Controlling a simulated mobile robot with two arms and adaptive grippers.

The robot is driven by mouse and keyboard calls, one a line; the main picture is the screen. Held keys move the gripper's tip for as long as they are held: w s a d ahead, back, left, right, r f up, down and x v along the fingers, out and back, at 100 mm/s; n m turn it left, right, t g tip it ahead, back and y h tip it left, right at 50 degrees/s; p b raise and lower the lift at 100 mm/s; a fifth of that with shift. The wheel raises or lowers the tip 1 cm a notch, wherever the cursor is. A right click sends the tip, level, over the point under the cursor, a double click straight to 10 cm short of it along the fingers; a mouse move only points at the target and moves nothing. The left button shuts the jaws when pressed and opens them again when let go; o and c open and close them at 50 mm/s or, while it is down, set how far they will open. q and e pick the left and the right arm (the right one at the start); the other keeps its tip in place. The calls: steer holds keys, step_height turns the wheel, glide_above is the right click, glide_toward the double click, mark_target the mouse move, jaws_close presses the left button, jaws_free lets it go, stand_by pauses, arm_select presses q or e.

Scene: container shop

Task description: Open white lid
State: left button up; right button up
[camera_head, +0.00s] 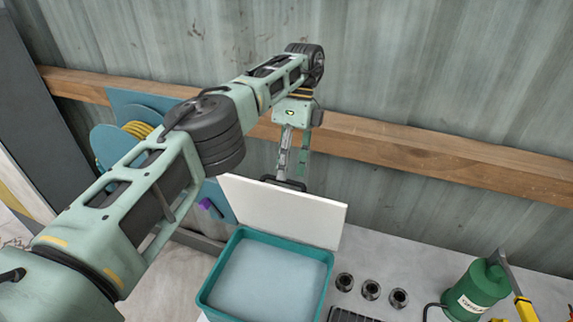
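A white lid (285,211) stands raised, tilted up at the rear edge of a teal box (206,291). The box is open at the top and its pale bluish inside shows. My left arm reaches in from the left, over the box's far side. My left gripper (286,183) points down at the lid's upper edge, at or just behind it. Its fingertips are partly hidden by the lid, so I cannot tell whether it touches the lid or how far its fingers are apart. My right gripper is out of view.
Several dark metal cylinders (371,290) stand right of the box, by a black ridged item (350,315). A green canister (475,291) and a yellow-handled tool (525,308) are farther right. A wooden rail (430,160) crosses the corrugated wall behind. A yellow coil (137,130) hangs left.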

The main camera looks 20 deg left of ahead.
arm_select(q)
steer(key=shift+f, duration=0.55)
step_height(320, 180, up, 11)
stand_by(0.7)
stand_by(0.4)
